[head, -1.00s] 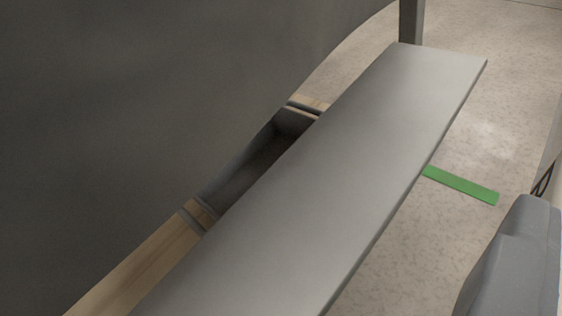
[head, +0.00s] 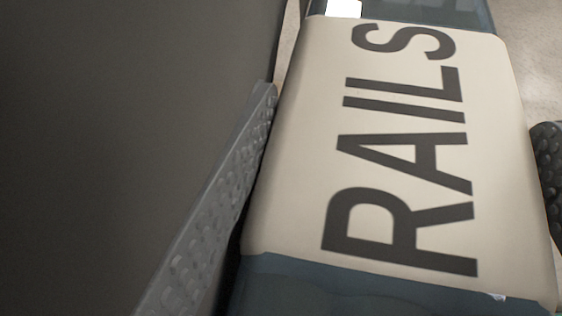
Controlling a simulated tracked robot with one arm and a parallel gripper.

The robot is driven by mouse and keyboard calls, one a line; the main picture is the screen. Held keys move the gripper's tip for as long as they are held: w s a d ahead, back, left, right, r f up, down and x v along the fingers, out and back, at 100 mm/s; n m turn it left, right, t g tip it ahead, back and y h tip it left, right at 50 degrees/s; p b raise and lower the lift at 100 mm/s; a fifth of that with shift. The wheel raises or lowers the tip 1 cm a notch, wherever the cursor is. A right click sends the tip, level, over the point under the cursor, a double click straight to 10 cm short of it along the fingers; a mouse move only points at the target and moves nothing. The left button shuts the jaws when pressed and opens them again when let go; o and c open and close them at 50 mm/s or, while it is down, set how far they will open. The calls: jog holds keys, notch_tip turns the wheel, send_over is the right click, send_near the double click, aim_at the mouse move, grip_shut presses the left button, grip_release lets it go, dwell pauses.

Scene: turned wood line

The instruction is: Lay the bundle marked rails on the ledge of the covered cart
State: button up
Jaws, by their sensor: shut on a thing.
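The bundle marked rails (head: 300,190) fills the middle and right of the head view. It has a cream band with large dark letters reading RAILS, and blue-grey wrapping (head: 330,288) shows at both ends. My gripper (head: 395,165) is shut on the bundle, with a grey ribbed pad along its left side and a dark knobbly pad at its right edge. The ledge of the covered cart cannot be made out in this view. What lies under the bundle is hidden.
A large plain dark surface (head: 110,120) fills the left; I cannot tell what it is. A little pale floor (head: 530,65) shows at the upper right. A small white patch (head: 344,8) sits at the bundle's far end.

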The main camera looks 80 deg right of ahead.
jog(key=shift+w+f+b, duration=0.1)
jog(key=shift+f+b, duration=0.55)
jog(key=shift+f, duration=1.15)
jog(key=o, duration=1.1)
jog(key=p+v, duration=0.2)
jog(key=v, duration=0.9)
jog(key=shift+a+r+p, duration=0.1)
jog(key=shift+r+p, duration=0.1)
jog(key=shift+p, duration=0.15)
jog(key=shift+w+a+r, duration=0.1)
jog(key=shift+a, duration=0.2)
